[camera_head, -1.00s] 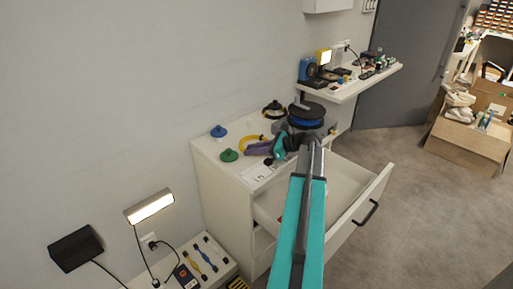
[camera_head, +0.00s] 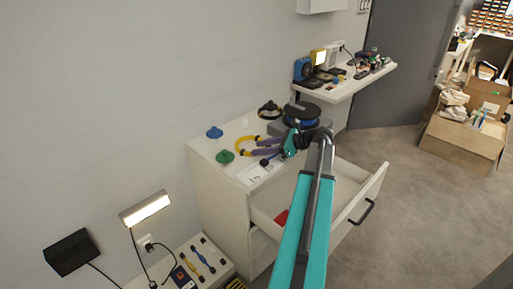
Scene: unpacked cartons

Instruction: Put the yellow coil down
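The yellow coil (camera_head: 239,146) is a thin ring near the middle of the white cabinet's top (camera_head: 215,155), apparently lying flat on it. My gripper (camera_head: 258,146) reaches over the cabinet from the right. Its two purple fingers point left and are spread apart, with their tips over or beside the coil's right part. They hide some of the ring, and I cannot tell whether they touch it.
A blue disc (camera_head: 214,132) and a green disc (camera_head: 224,156) lie left of the coil. A black and yellow ring (camera_head: 270,109) and a blue-black spool (camera_head: 302,113) stand behind. The drawer (camera_head: 345,205) is open, with something red (camera_head: 282,217) inside.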

